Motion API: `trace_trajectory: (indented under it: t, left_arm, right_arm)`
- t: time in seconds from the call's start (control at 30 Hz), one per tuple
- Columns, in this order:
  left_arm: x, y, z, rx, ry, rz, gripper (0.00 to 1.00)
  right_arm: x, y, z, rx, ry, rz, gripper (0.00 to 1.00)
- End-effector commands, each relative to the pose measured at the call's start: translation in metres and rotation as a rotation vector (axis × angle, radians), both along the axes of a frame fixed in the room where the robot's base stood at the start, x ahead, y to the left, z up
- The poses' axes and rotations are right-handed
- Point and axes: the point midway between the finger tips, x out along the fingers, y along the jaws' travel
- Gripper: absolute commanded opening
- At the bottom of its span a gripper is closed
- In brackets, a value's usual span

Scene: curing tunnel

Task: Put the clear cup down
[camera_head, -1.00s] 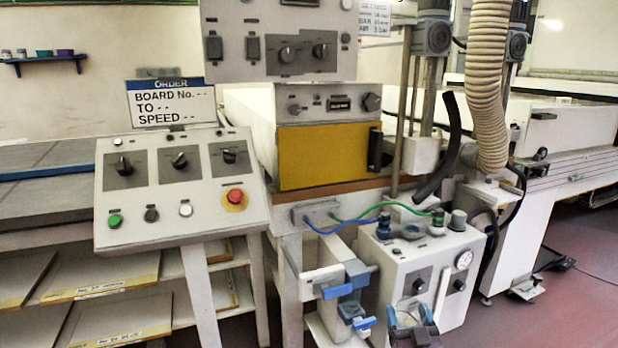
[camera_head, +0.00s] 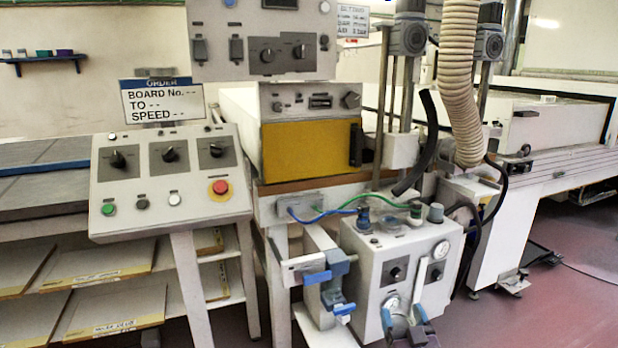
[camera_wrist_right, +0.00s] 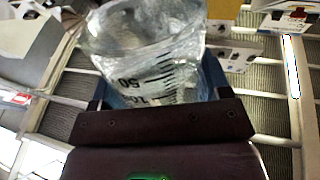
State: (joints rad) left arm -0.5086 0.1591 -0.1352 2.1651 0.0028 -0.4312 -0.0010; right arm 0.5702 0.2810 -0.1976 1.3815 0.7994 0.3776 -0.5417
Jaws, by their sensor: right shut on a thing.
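The clear cup (camera_wrist_right: 150,45) fills the upper middle of the right wrist view, with dark marks including a 50 on its side. My right gripper (camera_wrist_right: 157,88) is shut on it, with a blue finger on each side. In the head view the right gripper (camera_head: 404,320) is at the bottom edge, in front of the white control box. The cup there (camera_head: 400,328) is small and partly hidden between the fingers. What is under the cup cannot be told. My left gripper is not in view.
A white box (camera_head: 372,262) with knobs and a gauge stands behind the right gripper. A bracket with blue clamps (camera_head: 333,290) is to its left. A sloping control panel (camera_head: 140,212) and grey conveyor (camera_head: 40,192) are farther left. Red floor (camera_head: 570,290) is open at right.

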Motion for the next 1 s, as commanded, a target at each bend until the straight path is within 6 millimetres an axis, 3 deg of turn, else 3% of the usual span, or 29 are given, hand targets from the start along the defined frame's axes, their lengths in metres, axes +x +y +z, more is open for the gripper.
trace_trajectory:
  t: [0.27,0.47,0.73,1.0]
  left_arm:
    - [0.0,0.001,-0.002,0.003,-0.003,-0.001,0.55]
    - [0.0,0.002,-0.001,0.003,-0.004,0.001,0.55]
    - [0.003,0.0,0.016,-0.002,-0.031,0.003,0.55]
    - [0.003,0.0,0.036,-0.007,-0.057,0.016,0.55]
  right_arm:
    - [-0.003,0.032,0.033,0.0,0.034,0.109,0.41]
    - [-0.027,0.061,0.071,-0.006,0.063,0.178,0.41]
    - [-0.093,0.074,0.127,-0.013,0.109,0.181,0.41]
    - [-0.16,0.052,0.165,-0.013,0.157,0.085,0.41]
